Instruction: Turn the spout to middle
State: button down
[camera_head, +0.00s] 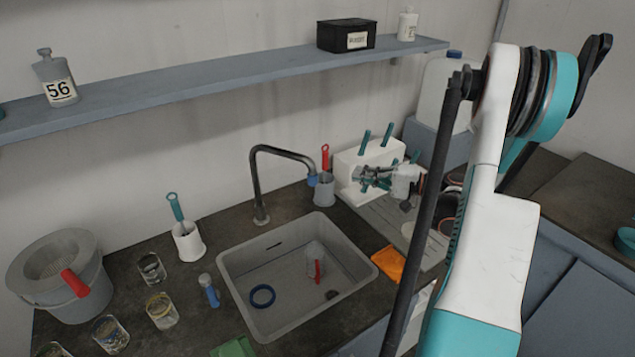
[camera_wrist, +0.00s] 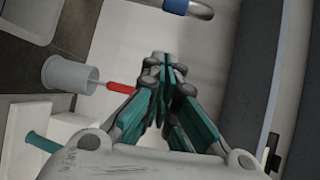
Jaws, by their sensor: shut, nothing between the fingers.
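The spout (camera_head: 282,153) is a dark tube that rises from the counter behind the sink, bends over and ends in a blue tip (camera_head: 312,181). In the head view it points right, with its tip over the sink's back right corner. The wrist view shows the spout's end (camera_wrist: 200,10) and its blue tip (camera_wrist: 176,6) at the top edge. My gripper (camera_head: 362,178) is to the right of the tip, apart from it, in front of the white rack. In the wrist view my gripper (camera_wrist: 163,62) has its fingers together and empty.
The sink (camera_head: 232,287) holds a blue ring (camera_head: 262,296) and a clear beaker with a red handle. A grey cup (camera_head: 324,190) with a red-handled brush stands between the spout tip and my gripper. The white rack (camera_head: 350,160) stands behind my gripper. A shelf (camera_head: 230,71) runs above.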

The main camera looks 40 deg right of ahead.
jog(key=w+a+t+b, duration=0.1)
jog(key=w+a+b, duration=0.2)
jog(key=w+a, duration=0.3)
jog(key=shift+a+f+b, duration=0.25)
jog(key=shift+a+b, duration=0.1)
jog(key=shift+a, duration=0.2)
jog(key=shift+w, duration=0.1)
dwell(0.5)
